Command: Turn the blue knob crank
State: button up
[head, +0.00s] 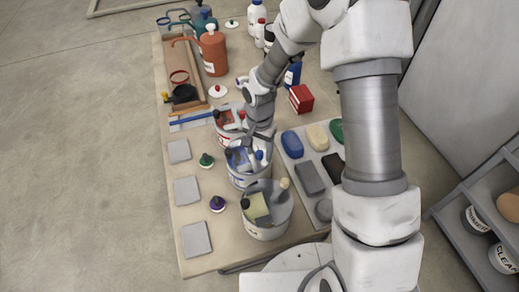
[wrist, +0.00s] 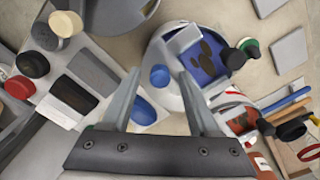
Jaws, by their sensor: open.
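A round blue knob (wrist: 159,76) shows in the wrist view at the rim of a white bucket (wrist: 158,50) with blue contents. In the head view the blue knob (head: 259,155) shows small at the right side of the middle bucket (head: 240,181). The crank's arm is not clear in either view. My gripper (wrist: 159,78) is open and empty, pointing down, with the knob between its fingertips in the wrist view. I cannot tell whether the fingers touch it. In the head view my gripper (head: 262,133) is over the bucket's far side and partly hidden.
A red-filled bucket (head: 229,132) stands behind, and a grey-filled bucket (head: 265,232) in front. Blue (head: 292,145) and cream (head: 317,137) blocks lie on a grey board to the right. An orange bottle (head: 214,54) stands at the back. Grey tiles (head: 187,190) lie at left.

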grip_shut()
